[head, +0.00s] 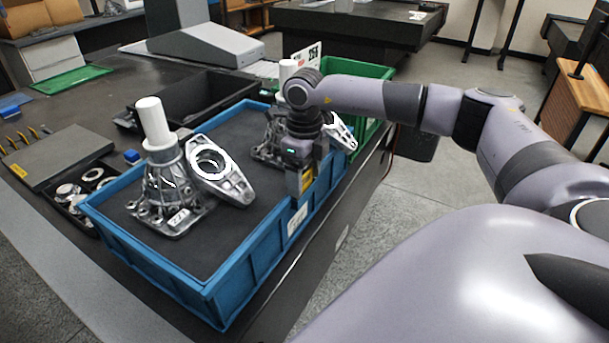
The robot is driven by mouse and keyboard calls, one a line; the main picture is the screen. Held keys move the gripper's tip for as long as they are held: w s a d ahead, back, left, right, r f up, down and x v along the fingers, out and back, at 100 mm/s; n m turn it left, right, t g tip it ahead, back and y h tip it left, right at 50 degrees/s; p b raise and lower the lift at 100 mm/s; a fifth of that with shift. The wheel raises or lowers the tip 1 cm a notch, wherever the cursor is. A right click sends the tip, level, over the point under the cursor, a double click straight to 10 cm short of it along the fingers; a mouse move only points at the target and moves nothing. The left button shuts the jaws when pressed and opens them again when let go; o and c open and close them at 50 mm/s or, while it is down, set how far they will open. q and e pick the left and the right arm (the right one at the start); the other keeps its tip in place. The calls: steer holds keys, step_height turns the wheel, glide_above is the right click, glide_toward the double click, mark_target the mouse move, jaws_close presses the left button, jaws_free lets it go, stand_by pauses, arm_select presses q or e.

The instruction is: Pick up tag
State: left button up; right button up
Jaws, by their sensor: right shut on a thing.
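My right gripper (298,200) points down at the right long wall of the blue bin (257,262). Its jaws are shut, with a white tag (297,219) with dark marks directly under the fingertips, against the outer side of that wall. The fingers hide the tag's upper edge, so how it sits between them is not clear. Another small white tag with dark print (178,218) is on the base of the left metal casting (170,184) in the bin. My left gripper is not in view.
A second casting (262,150) stands in the bin behind my right gripper. A black tray (197,95) and a green bin (372,70) stand beyond. A grey block (55,158) and a parts tray (75,200) lie left. The bin's near floor is bare.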

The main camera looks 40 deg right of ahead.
step_height(320, 180, up, 19)
step_height(320, 180, up, 6)
steer(key=f+p, duration=0.1)
steer(key=p, duration=0.5)
glide_above(304, 175)
steer(key=shift+r, duration=0.2)
stand_by(0.5)
